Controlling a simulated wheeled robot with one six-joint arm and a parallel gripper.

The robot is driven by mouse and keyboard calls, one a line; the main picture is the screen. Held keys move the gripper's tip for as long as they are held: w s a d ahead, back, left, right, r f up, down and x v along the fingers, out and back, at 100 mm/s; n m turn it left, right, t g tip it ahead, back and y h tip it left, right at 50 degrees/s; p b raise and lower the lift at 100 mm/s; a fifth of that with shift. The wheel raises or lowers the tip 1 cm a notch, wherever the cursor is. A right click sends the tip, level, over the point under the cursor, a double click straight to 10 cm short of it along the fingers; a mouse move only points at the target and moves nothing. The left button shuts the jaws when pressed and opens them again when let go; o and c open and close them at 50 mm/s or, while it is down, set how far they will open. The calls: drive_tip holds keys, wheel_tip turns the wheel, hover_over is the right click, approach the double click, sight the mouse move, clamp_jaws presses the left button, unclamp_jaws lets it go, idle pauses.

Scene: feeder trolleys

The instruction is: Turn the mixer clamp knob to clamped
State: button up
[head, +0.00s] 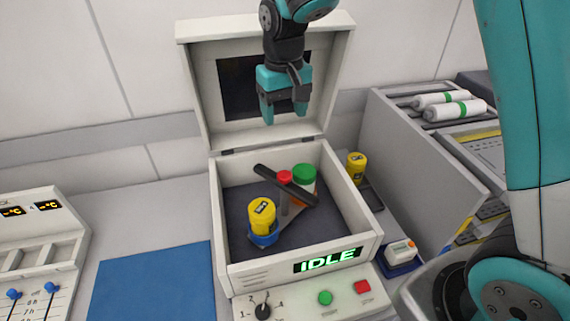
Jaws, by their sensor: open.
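The mixer (223,225) is a white box with its lid (195,80) standing open and a green IDLE sign (328,260) on its front. Inside, a grey post has a red top (285,177), and a long black bar (270,175) slants across beside it. I cannot tell which of these is the clamp knob, nor its setting. A yellow-topped jar (262,213) sits in a blue holder (263,239) at the front left. A green-lidded white jar (304,175) stands behind the bar. My gripper (285,113) is open and empty, pointing down in front of the lid, above the post.
A dial (263,311), a green button (325,298) and a red button (362,287) sit on the front panel. Another yellow jar (357,167) stands right of the mixer. A grey trolley (425,165) is further right. A blue mat (155,285) lies clear at the left.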

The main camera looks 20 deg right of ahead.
sight(284, 174)
wheel_tip(284, 174, down, 17)
drive_tip(key=p, duration=0.3)
drive_tip(key=shift+f+p, duration=0.15)
drive_tip(key=shift+p, duration=0.2)
drive_tip(key=c, duration=1.2)
clamp_jaws()
